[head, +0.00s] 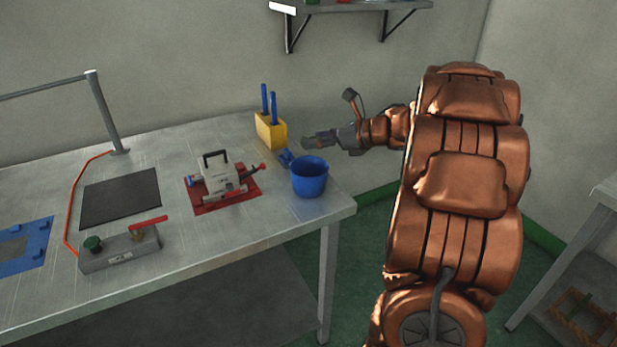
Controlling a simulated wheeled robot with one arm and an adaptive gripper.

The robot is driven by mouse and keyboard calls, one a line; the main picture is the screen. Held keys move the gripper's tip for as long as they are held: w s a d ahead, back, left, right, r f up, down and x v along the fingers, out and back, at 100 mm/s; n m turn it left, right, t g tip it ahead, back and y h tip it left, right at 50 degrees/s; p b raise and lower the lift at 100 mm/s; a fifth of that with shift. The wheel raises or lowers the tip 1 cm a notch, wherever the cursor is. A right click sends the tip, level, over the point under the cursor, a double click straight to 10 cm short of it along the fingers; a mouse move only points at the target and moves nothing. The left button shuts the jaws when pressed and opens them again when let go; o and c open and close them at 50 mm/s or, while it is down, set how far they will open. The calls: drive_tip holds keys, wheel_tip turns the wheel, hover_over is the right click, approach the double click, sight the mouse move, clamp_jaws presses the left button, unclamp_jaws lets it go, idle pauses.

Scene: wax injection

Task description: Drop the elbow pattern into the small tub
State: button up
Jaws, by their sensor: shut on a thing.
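The small tub is most likely the round blue tub (310,181), which stands upright near the right end of the metal table. My gripper (309,142) reaches in from the right, above and behind the tub's rim, with its fingers pointing left. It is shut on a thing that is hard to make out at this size. A small blue piece (286,157) shows just below and left of the fingertips, beside the tub; it looks like the elbow pattern. I cannot tell whether it touches the fingers or the table. The tub's inside looks empty, but its bottom is hidden.
A yellow block holding blue-handled tools (271,132) stands behind the tub. A white and grey device (217,175) sits on a red mat left of it. A dark mat (120,198) and a grey control box (118,248) lie farther left. A shelf (352,8) hangs above.

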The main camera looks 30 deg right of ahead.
drive_tip(key=shift+f, duration=0.55)
drive_tip(key=o, duration=1.1)
drive_tip(key=shift+c, duration=0.2)
drive_tip(key=v, duration=1.2)
